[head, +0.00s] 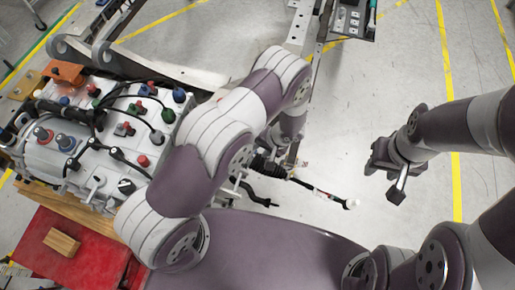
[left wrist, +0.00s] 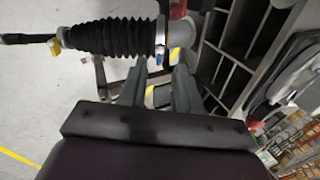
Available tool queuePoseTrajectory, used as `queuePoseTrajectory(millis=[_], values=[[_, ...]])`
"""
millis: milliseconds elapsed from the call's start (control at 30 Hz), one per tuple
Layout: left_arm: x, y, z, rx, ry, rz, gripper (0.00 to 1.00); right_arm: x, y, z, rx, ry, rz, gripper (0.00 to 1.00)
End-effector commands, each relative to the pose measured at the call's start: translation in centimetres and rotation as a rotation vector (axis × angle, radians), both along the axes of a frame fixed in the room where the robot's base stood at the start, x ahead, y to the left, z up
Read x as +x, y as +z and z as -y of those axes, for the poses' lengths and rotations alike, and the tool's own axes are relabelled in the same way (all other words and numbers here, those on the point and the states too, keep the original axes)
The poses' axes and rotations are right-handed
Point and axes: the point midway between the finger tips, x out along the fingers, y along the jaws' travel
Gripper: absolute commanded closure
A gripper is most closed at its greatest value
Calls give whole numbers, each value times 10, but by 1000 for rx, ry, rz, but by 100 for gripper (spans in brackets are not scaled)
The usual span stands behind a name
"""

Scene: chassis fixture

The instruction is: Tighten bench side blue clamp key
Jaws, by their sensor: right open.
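In the head view, several blue knobs, one (head: 180,95) at the right edge, stand on the grey-white housing (head: 120,86) among red and green ones. I cannot tell which is the bench side clamp key. My left gripper (head: 283,143) points down right of the housing, over a black bellows (head: 268,167) with a rod. In the left wrist view, its two fingers (left wrist: 158,70) stand apart just below the ribbed bellows (left wrist: 110,36) and its silver end. My right gripper (head: 390,180) is open and empty at the right.
A red box (head: 70,250) with a wooden block (head: 62,241) stands at the lower left. A metal frame rail (head: 305,25) runs at the top. A black shelf (left wrist: 240,45) shows in the left wrist view. The floor beside my right gripper is clear.

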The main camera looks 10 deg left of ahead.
Motion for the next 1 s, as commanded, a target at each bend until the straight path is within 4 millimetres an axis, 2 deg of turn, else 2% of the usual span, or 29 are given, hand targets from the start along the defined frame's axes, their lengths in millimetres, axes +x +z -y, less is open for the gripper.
queuePoseTrajectory(millis=[100,233,567,600,667,1000], values=[[1,-18,-10,1,0,-2,67,0,8,0,0,0,0,57],[3,-32,-15,0,1,0,67,0,10,0,0,0,0,57],[4,-37,-17,0,0,1,67,0,10,0,0,0,0,57],[4,-37,-17,0,0,1,80,0,10,0,0,0,0,57],[4,-37,-17,0,0,1,100,0,10,0,0,0,0,57],[4,-38,-17,0,-14,-5,100,0,8,0,0,0,0,57]])
